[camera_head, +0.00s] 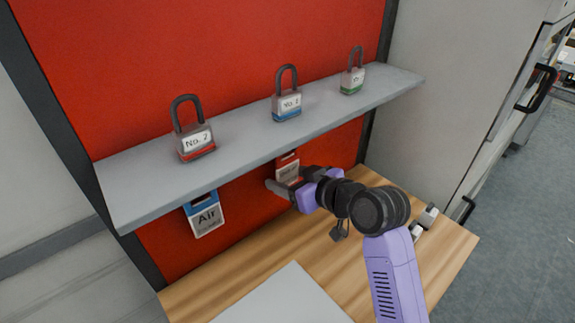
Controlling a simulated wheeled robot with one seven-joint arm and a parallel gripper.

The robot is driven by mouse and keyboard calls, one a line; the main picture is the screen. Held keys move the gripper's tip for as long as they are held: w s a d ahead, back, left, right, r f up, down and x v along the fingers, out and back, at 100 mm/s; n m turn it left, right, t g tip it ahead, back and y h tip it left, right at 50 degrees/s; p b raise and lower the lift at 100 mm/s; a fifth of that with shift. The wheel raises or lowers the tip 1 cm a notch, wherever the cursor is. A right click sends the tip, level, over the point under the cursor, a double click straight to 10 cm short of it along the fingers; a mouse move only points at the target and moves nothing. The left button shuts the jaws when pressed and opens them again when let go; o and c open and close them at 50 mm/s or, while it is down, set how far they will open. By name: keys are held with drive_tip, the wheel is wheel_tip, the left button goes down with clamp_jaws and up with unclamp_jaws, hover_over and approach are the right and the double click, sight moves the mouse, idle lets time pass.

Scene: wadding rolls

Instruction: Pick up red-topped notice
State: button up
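The red-topped notice (288,170) hangs on the red board under the shelf, with a white lower part bearing small unreadable text. Its upper edge is close under the shelf, and its lower part is partly hidden by my gripper. My gripper (276,186) is at the notice's lower left, with a grey finger pointing left toward the board. I cannot tell whether the finger touches the notice, or whether the gripper is open or shut, as the second finger is not clearly seen.
A grey shelf (255,143) juts out above my gripper and holds red (194,142), blue (287,104) and green (352,80) padlocks. A blue-topped "Air" notice (205,216) hangs left. Below are a wooden top (240,268), a grey panel (283,302) and small items (427,217) at right.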

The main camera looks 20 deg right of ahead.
drive_tip(key=c, duration=0.8)
drive_tip(key=shift+o, duration=0.2)
drive_tip(key=shift+r, duration=0.15)
